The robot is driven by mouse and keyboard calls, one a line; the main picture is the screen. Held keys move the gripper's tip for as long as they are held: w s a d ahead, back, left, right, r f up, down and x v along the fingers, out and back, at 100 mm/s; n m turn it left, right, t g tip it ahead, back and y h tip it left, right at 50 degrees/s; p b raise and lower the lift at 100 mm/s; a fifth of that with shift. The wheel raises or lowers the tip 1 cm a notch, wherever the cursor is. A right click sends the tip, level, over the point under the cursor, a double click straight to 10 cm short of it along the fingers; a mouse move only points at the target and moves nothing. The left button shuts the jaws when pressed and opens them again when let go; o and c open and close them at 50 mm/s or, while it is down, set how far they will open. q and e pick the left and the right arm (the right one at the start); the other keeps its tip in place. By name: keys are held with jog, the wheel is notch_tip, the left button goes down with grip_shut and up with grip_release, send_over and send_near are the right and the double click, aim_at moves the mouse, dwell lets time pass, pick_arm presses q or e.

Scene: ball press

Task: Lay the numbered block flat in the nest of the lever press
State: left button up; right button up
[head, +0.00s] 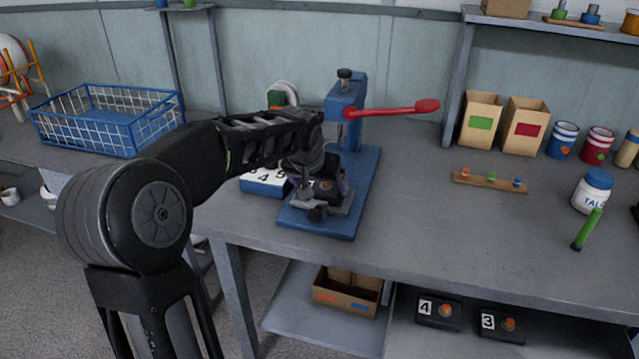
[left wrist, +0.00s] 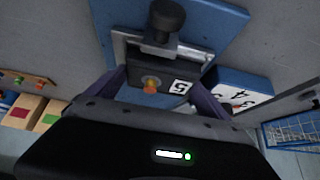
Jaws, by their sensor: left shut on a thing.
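The lever press (head: 362,190) stands on the bench, with a blue base and column and a red lever (head: 395,108) out to the right. Its grey metal nest plate (head: 338,207) with a black knob (head: 316,213) is at the near end; plate (left wrist: 118,50) and knob (left wrist: 166,20) also show in the left wrist view. My left gripper (head: 318,178) is shut on the dark numbered block (left wrist: 150,80), which has a white 5 label and an orange-yellow spot. The block is at the nest plate, partly hidden by the gripper; I cannot tell whether it rests there. My right gripper is out of view.
A blue-sided number board (head: 262,186) lies left of the press. A blue wire basket (head: 105,120) stands at the back left. Blocks marked 4 (head: 438,312) and 3 (head: 500,324) lie on the lower shelf. The bench right of the press is clear up to a peg strip (head: 490,182).

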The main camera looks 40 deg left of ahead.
pick_arm(q)
jog(key=o, duration=1.2)
jog(key=shift+r, duration=0.1)
jog(key=v, duration=0.7)
jog(key=shift+s+d+r, duration=0.1)
jog(key=shift+s+r, duration=0.1)
jog(key=shift+r, duration=0.05)
